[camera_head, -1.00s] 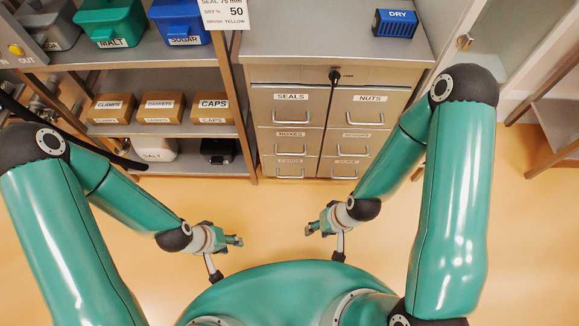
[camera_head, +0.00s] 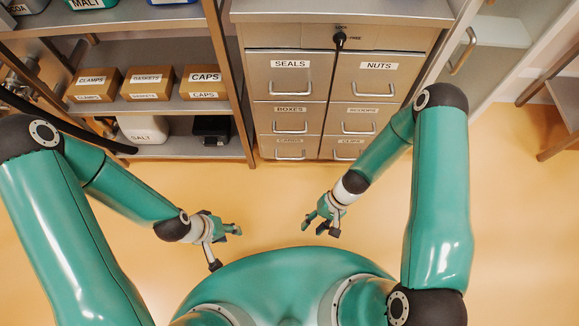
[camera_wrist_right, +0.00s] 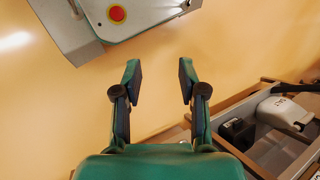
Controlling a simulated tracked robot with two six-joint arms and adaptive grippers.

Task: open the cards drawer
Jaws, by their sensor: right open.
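The cards drawer (camera_head: 289,152) is at the bottom left of the grey cabinet (camera_head: 335,20) in the head view. It looks closed, with a silver bar handle (camera_head: 290,157) near the floor. Its label is small and blurred, under the BOXES drawer (camera_head: 290,120). My right gripper (camera_head: 314,226) is in front of the cabinet, nearer to me and clear of it. In the right wrist view it is open and empty (camera_wrist_right: 159,75). My left gripper (camera_head: 235,229) is to the left, also apart from the cabinet; its jaw gap is unclear.
Other drawers include SEALS (camera_head: 290,76) and NUTS (camera_head: 377,78). A shelf (camera_head: 180,106) with cardboard boxes stands left, a white door (camera_head: 492,50) right. The floor (camera_head: 275,205) ahead is clear.

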